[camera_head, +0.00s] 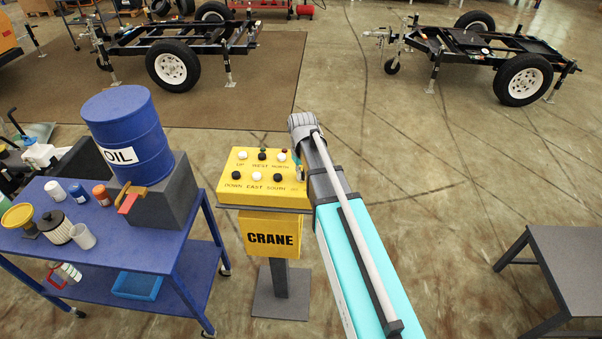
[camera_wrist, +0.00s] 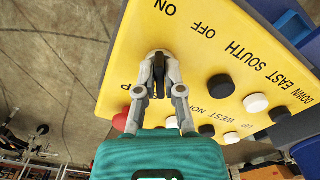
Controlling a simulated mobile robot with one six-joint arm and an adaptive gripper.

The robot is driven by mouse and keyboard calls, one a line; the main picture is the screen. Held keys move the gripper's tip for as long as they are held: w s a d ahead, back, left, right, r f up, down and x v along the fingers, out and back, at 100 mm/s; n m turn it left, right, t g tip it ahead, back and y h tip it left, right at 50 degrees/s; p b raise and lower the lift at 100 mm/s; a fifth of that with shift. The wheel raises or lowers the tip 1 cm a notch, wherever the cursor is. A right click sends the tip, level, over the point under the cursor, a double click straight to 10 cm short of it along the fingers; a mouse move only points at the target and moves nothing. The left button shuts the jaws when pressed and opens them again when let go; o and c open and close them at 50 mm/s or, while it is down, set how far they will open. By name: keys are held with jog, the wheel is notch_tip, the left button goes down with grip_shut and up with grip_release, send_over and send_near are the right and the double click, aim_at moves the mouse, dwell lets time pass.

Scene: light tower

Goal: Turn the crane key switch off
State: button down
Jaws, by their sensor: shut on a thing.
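The yellow crane control panel (camera_head: 228,190) stands in the middle of the head view, on a post with a CRANE sign (camera_head: 270,240). In the wrist view the panel face (camera_wrist: 120,85) fills much of the picture, with ON and OFF lettering above and to the right of my gripper. My gripper (camera_wrist: 158,62) is at the panel, its fingers shut on the dark key (camera_wrist: 159,76) of the switch. The fingers hide most of the key and its base, so I cannot tell exactly which mark it points to. In the head view my arm mostly covers the gripper.
Black and white push buttons (camera_wrist: 221,86) sit close to the right of my fingers, and a red button (camera_wrist: 120,122) is to the lower left. A blue cart (camera_head: 130,240) with an oil drum (camera_head: 125,125) stands left of the panel. A grey table (camera_head: 570,255) is at the right.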

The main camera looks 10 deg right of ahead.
jog(key=c, duration=0.8)
grip_release()
jog(key=shift+o, duration=0.2)
jog(key=s+m, duration=0.2)
jog(key=s, duration=1.4)
jog(key=shift+a+m, duration=0.3)
jog(key=shift+a, duration=0.1)
